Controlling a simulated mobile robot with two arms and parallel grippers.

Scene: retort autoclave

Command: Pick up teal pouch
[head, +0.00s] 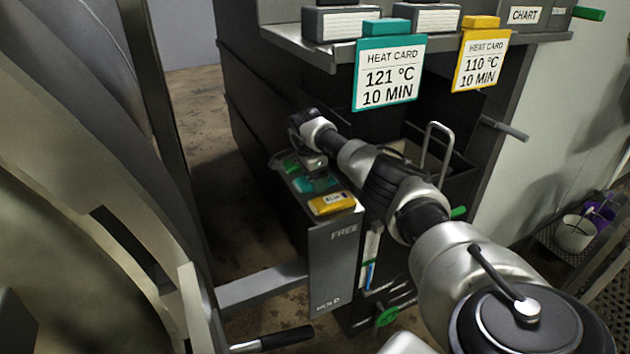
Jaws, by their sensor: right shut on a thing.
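The teal pouch (322,185) shows in the head view at the top of a narrow dark bin marked FREE, just behind a yellow pouch (332,204). My right gripper (314,166) reaches down over the bin from the right and is shut on the teal pouch. The fingers and part of the pouch are hidden by the gripper body, and I cannot tell whether the pouch is clear of the bin. My left gripper is not in view.
A green item (291,165) lies behind the gripper in the bin (335,250). A shelf above carries a teal heat card (390,78) and a yellow heat card (481,62). A wire-handled basket (438,140) stands right of my forearm. A large metal vessel (70,180) fills the left.

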